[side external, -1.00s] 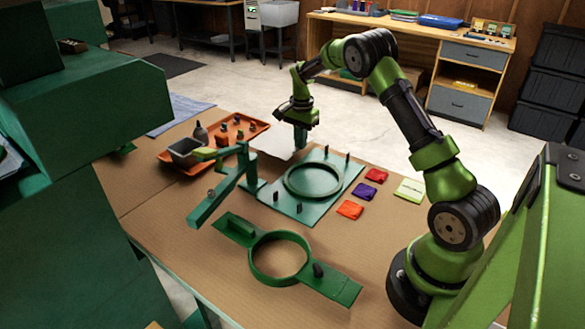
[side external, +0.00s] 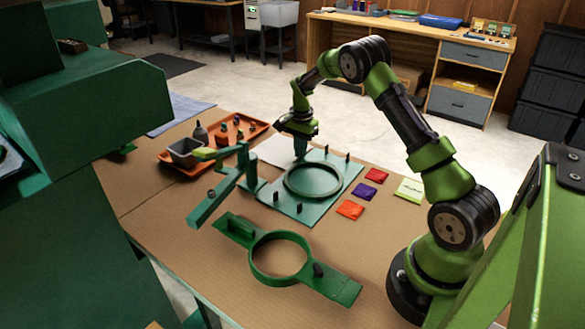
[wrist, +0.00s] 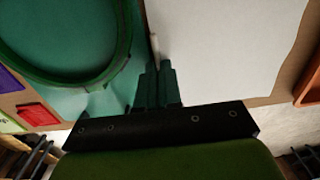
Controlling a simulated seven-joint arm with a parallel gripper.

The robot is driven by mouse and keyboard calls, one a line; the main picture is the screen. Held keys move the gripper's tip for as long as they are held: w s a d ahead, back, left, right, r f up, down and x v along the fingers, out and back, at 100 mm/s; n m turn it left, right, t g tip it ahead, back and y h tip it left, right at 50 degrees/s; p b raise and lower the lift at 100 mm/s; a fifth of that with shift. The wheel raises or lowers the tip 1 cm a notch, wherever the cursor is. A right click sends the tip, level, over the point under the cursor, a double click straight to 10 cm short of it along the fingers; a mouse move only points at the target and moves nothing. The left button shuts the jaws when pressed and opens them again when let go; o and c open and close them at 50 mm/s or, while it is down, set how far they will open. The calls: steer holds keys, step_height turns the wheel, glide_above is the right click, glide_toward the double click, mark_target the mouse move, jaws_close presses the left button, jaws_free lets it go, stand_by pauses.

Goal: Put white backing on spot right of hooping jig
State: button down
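The white backing (side external: 277,149) is a flat pale sheet behind the hooping jig in the side view, partly hidden by my gripper. In the wrist view, the backing (wrist: 228,45) fills the upper right. The hooping jig (side external: 330,203) is a green plate with a ring and several pegs. Its green surface also shows in the wrist view (wrist: 90,103), left of the backing. My gripper (side external: 300,155) points down at the jig's far edge, beside the sheet. Its fingers (wrist: 158,72) look close together at the backing's edge. A narrow pale piece shows at the tips; I cannot tell whether it is gripped.
Red, purple and orange packets (side external: 363,191) and a pale green card (side external: 409,189) lie right of the jig. A green hoop fixture (side external: 252,262) lies in front. Bare table lies around the packets.

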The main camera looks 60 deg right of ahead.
steer(key=c, duration=1.2)
jaws_free()
steer(key=shift+c, duration=0.2)
steer(key=shift+r, duration=3.5)
